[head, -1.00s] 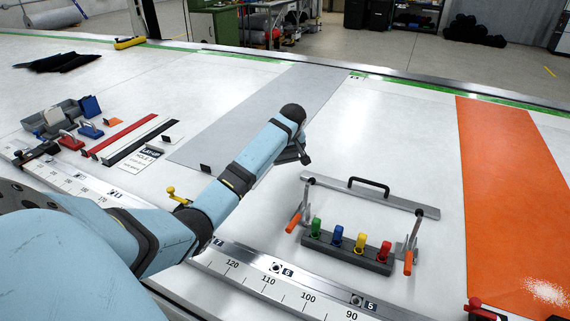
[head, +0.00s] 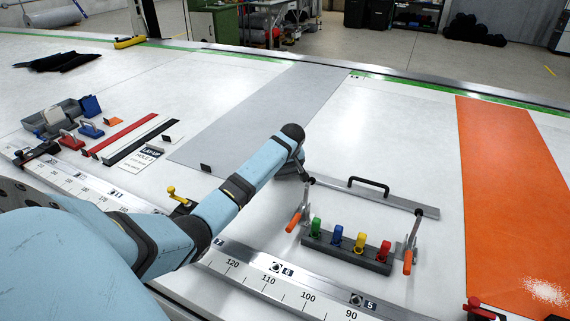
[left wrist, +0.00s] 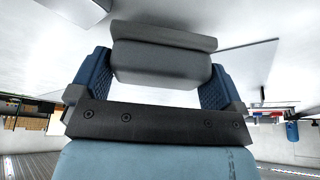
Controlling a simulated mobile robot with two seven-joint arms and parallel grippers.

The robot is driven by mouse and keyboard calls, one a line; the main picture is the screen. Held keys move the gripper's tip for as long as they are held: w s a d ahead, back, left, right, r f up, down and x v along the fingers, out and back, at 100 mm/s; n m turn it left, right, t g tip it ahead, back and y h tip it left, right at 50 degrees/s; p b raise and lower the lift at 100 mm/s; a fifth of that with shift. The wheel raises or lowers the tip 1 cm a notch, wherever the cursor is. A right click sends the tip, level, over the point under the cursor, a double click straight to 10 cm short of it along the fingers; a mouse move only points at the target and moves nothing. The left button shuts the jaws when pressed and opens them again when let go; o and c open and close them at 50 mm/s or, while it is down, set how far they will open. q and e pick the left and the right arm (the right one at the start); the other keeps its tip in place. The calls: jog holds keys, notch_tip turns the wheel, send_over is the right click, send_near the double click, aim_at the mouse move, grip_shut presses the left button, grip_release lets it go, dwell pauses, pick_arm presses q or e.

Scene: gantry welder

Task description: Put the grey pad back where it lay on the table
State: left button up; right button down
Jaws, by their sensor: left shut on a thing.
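The grey pad (left wrist: 163,66) is a thick block with a wider, lighter plate along one side, seen in the left wrist view. My left gripper (left wrist: 158,72) is shut on it, with a blue finger at each end of the block. The white table surface shows behind the pad; I cannot tell whether the pad touches it. In the head view my left arm reaches over the table (head: 230,285), its wrist end left of the handled bar. There the gripper and pad are mostly hidden behind the wrist. My right gripper is not in view.
A handled metal bar (head: 400,204) with orange-handled clamps and a rack of coloured pieces (head: 345,252) stands close right of the wrist. A flat grey sheet (head: 265,108) lies behind it; an orange sheet (head: 515,190) lies right. Red and black strips and bins are left.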

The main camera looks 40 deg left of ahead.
pick_arm(q)
jog(key=shift+f, duration=0.3)
jog(key=o, duration=0.5)
jog(key=shift+c, duration=0.2)
jog(key=shift+r, duration=0.55)
jog(key=v, duration=1.2)
jog(key=shift+r, duration=0.1)
